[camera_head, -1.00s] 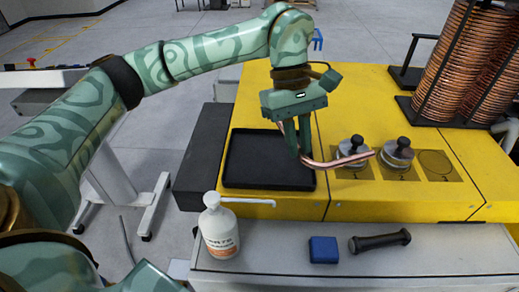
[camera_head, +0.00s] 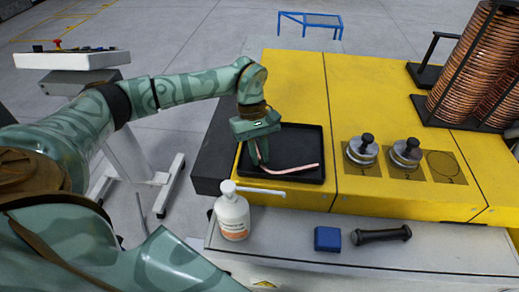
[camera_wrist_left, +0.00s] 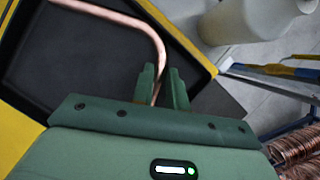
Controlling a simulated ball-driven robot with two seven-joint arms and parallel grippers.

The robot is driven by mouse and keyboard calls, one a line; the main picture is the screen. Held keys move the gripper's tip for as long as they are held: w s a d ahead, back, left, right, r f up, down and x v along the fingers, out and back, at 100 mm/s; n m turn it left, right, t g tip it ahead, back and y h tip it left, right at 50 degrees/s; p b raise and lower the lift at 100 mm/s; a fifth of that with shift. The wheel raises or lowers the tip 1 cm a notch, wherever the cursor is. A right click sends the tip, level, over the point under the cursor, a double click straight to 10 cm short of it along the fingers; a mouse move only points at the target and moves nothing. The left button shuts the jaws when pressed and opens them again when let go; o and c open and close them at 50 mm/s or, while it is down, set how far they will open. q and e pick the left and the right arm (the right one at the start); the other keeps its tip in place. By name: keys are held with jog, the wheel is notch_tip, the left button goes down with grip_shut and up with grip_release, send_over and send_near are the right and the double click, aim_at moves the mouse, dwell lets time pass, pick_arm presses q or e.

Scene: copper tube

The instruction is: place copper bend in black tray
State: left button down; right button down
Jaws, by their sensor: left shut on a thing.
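The copper bend (camera_head: 292,169) is a thin bent copper tube over the black tray (camera_head: 311,137) in the head view. My left gripper (camera_head: 262,160) is shut on one leg of the bend, above the tray's left part. The long leg reaches right across the tray. In the left wrist view the bend (camera_wrist_left: 128,27) runs from the upper left, curves, and goes down between the fingers (camera_wrist_left: 160,90). The tray floor (camera_wrist_left: 60,65) shows beneath it. I cannot tell whether the bend touches the tray. My right gripper is not in view.
Two metal weights with black knobs (camera_head: 362,149) (camera_head: 406,152) stand on the yellow bench right of the tray. A white pump bottle (camera_head: 232,213), a blue block (camera_head: 327,239) and a black handle (camera_head: 380,235) are on the grey front ledge. Copper coils (camera_head: 475,60) stand at the right.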

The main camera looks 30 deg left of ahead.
pick_arm(q)
jog(key=c, duration=1.5)
grip_release()
jog(key=shift+o, duration=0.6)
jog(key=shift+w+a+r, duration=0.1)
jog(key=shift+w+r, duration=0.05)
jog(key=shift+r, duration=0.25)
jog(key=b+v, duration=0.2)
jog(key=v, duration=0.9)
jog(key=shift+r, duration=0.1)
